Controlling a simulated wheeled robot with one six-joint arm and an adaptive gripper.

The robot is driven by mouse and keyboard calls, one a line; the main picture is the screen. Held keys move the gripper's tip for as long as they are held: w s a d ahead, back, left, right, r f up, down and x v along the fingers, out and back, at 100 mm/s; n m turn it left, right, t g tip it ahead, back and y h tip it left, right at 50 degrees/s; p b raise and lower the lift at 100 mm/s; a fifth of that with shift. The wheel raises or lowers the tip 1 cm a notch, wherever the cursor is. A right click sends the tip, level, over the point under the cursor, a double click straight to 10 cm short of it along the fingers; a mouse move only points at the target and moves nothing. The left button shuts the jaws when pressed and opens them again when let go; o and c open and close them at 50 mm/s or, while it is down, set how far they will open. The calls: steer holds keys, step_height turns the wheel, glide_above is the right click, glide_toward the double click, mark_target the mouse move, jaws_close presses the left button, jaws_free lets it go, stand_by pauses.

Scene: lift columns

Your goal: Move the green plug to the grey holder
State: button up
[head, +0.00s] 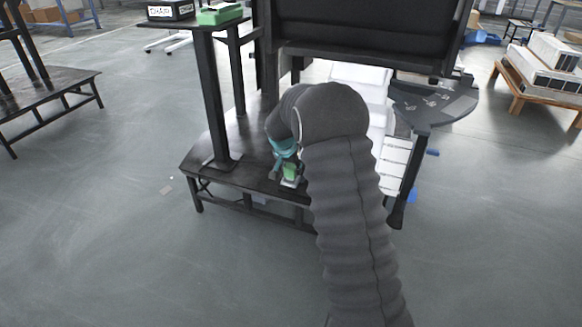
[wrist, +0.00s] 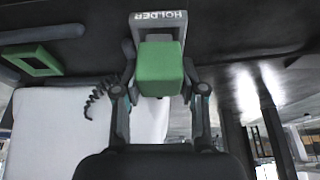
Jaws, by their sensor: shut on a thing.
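The green plug (wrist: 160,68) is a block between the two fingers of my gripper (wrist: 160,82) in the wrist view. My gripper is shut on it. The grey holder (wrist: 158,19), lettered HOLDER, is right at the plug's far end, with grey sides showing beside the plug. How deep the plug sits in it is hidden. In the head view the plug (head: 290,171) is upright just above the pale grey holder (head: 289,184), on the low black platform (head: 228,178). My sleeved arm covers part of my gripper there.
A black post (head: 213,100) rises from the platform left of my gripper. A green square frame (wrist: 33,61) lies on the dark surface, and a coiled black cord (wrist: 97,98) hangs near a white block (wrist: 60,120). A dark raised panel (head: 365,35) stands behind my arm.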

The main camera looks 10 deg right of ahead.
mark_target(291, 165)
steer(key=shift+f, duration=0.65)
stand_by(0.4)
steer(key=o, duration=1.4)
steer(key=shift+c, duration=0.2)
steer(key=shift+r, duration=0.1)
steer(key=shift+r+p, duration=1.65)
steer(key=shift+r, duration=1.8)
